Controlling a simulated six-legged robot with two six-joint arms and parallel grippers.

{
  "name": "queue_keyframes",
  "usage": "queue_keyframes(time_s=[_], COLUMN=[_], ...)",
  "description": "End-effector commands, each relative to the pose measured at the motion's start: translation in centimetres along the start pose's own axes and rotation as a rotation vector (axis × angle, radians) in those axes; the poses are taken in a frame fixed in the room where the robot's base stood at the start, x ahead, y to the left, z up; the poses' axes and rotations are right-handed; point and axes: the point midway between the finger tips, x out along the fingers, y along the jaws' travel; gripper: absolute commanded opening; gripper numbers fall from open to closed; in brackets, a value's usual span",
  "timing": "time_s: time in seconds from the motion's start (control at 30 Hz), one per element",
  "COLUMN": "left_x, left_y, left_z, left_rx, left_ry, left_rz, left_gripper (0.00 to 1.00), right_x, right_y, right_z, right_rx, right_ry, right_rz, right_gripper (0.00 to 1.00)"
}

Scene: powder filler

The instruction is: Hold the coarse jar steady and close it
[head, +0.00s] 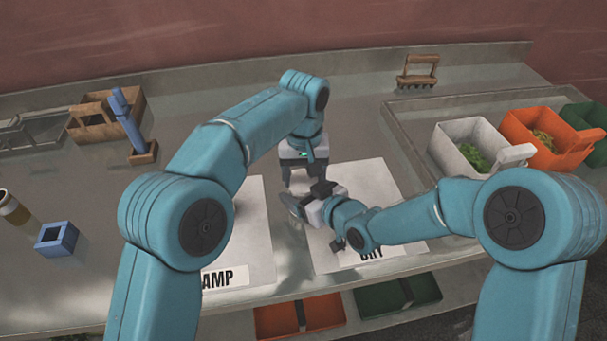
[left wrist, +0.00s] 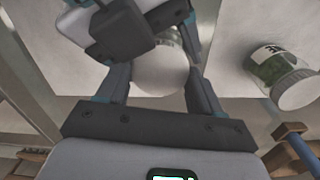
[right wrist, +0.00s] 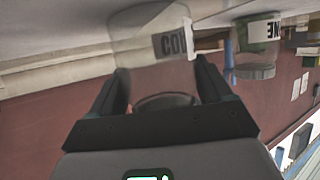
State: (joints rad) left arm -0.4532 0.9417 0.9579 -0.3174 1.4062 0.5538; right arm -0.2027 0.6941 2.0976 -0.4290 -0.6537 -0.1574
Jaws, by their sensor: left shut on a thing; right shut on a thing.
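The coarse jar (right wrist: 150,45) is clear, with a partly visible label, and stands between the fingers of my right gripper (right wrist: 163,82), which is shut on it from the side. My left gripper (left wrist: 156,84) is above it, shut on a round white lid (left wrist: 161,72). In the left wrist view the lid covers the jar's top; I cannot tell whether it is seated. In the head view both grippers meet at the left edge of the sheet on the right (head: 375,190), hiding most of the jar.
A second labelled jar with green contents (left wrist: 272,70) stands close by. A white bin (head: 462,140) and an orange bin (head: 520,125) are at the right. A wooden caddy (head: 90,115), a blue holder (head: 57,238) and a brown jar (head: 14,208) are at the left.

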Motion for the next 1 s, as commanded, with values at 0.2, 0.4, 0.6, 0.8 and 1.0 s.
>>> queue_keyframes(time_s=[0.2,0.4,0.6,0.8,1.0], left_x=[0.0,0.1,0.1,-0.9,-3.8], left_y=[-0.1,0.1,0.1,0.2,0.2], left_z=[0.0,0.1,0.1,0.0,0.0], left_rx=[-0.003,-0.002,-0.002,-0.002,-0.001], left_ry=[-0.002,-0.002,-0.002,0.000,0.001], left_rz=[-0.001,0.000,0.001,0.003,0.004], left_gripper=[0.92,0.92,0.92,0.92,0.92], right_x=[0.0,0.0,0.0,0.0,0.0], right_y=[0.1,0.0,-0.1,-0.2,-0.1], right_z=[0.0,-0.1,-0.1,-0.1,0.0], right_rx=[0.002,-0.001,-0.004,-0.006,-0.002], right_ry=[0.001,0.002,0.003,0.003,0.000], right_rz=[0.003,0.000,-0.003,-0.004,-0.003], right_gripper=[0.00,0.00,0.00,0.00,0.00])
